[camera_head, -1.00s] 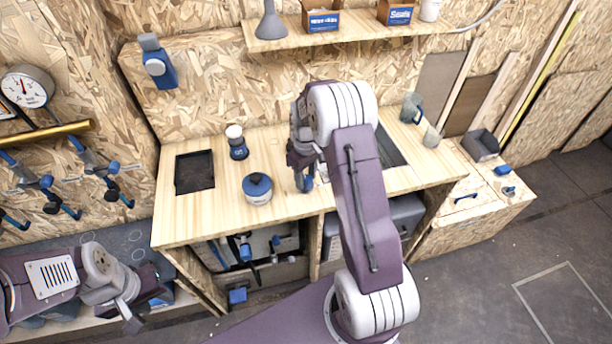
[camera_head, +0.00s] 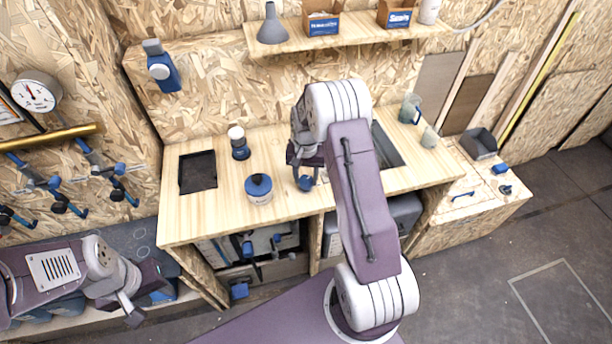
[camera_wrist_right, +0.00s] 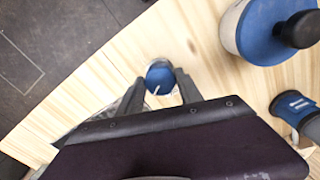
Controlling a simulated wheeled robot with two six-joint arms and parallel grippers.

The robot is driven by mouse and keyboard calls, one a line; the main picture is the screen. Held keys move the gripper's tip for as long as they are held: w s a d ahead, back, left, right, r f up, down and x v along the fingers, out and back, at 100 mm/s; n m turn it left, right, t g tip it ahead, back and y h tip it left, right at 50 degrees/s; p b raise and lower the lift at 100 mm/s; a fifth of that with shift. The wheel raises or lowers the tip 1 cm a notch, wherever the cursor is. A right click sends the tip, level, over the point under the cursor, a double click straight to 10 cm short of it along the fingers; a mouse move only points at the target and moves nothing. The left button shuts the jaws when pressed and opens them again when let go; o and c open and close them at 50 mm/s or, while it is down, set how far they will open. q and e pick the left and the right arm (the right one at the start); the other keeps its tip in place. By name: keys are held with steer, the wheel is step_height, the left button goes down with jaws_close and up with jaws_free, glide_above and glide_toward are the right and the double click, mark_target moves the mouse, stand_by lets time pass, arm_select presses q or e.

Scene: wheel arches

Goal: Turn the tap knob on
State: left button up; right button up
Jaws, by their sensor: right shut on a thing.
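The tap knob is a small round blue cap with a white mark, in the right wrist view (camera_wrist_right: 160,76), above the wooden worktop. My right gripper (camera_wrist_right: 158,88) points down with one finger on each side of the knob and is shut on it. In the head view the blue knob (camera_head: 305,184) shows just below my right gripper (camera_head: 304,168); my right arm hides the sink area behind. My left gripper (camera_head: 134,304) hangs at the lower left, far from the knob; its finger gap is not clear.
A white pot with a blue lid (camera_head: 259,189) and a blue-and-white bottle (camera_head: 239,143) stand left of the knob. A dark tray (camera_head: 198,172) lies at the worktop's left. A shelf (camera_head: 345,39) runs above. The worktop's front-left is clear.

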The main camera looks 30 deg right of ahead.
mark_target(306, 179)
steer(key=m, duration=0.4)
steer(key=m+p, duration=0.1)
steer(key=shift+w+d+r+m, duration=0.1)
steer(key=shift+w+r+m, duration=0.15)
steer(key=shift+m, duration=0.45)
steer(key=o, duration=1.4)
steer(key=shift+f, duration=0.1)
steer(key=shift+c, duration=0.2)
steer(key=shift+s, duration=0.1)
steer(key=shift+f, duration=0.1)
step_height(306, 179, up, 9)
steer(key=b, duration=0.1)
